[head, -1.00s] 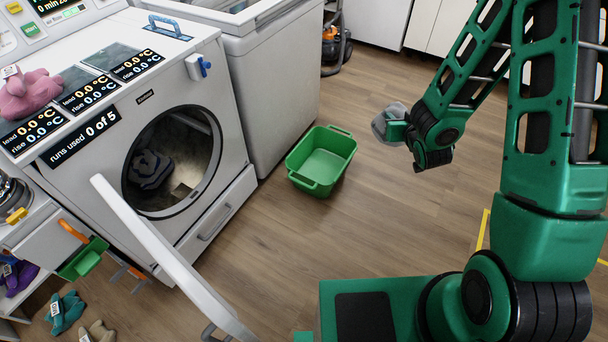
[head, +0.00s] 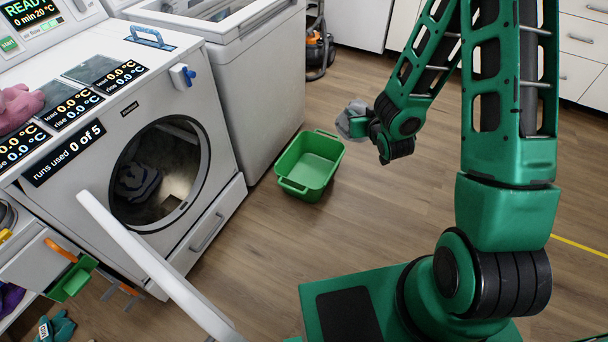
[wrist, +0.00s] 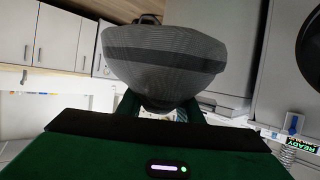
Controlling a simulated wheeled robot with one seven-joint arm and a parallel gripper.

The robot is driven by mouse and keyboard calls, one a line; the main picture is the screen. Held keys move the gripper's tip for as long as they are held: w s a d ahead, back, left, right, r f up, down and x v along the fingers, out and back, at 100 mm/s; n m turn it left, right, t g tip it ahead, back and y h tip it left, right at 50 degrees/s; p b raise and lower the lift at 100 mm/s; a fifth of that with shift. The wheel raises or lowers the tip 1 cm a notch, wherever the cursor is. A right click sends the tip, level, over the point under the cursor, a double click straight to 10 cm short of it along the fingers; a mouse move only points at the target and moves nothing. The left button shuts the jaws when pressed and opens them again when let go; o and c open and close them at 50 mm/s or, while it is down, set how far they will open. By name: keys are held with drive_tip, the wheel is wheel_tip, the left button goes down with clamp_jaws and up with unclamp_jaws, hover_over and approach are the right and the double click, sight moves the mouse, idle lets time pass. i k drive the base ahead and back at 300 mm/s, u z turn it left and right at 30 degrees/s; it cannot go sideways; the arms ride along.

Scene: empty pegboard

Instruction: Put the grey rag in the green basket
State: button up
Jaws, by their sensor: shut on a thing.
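The grey rag (head: 351,118) is held at the end of my arm in the head view, above the floor and to the right of the basket. My gripper (head: 366,126) is shut on it; the fingertips are mostly hidden by the rag and the wrist. In the wrist view the rag (wrist: 165,62) bulges in front of my gripper (wrist: 160,108) and hides much of the scene. The green basket (head: 310,165) stands upright and empty on the wood floor. The rag is apart from the basket.
A front-loading machine (head: 185,100) with its round door open stands at left; a dark cloth (head: 138,182) lies inside it. The white door edge (head: 150,255) reaches into the foreground. A white chest unit (head: 250,80) stands behind the basket. Floor at right is clear.

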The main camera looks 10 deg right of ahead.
sight(314, 176)
drive_tip(key=i, duration=0.9)
drive_tip(key=z, duration=0.05)
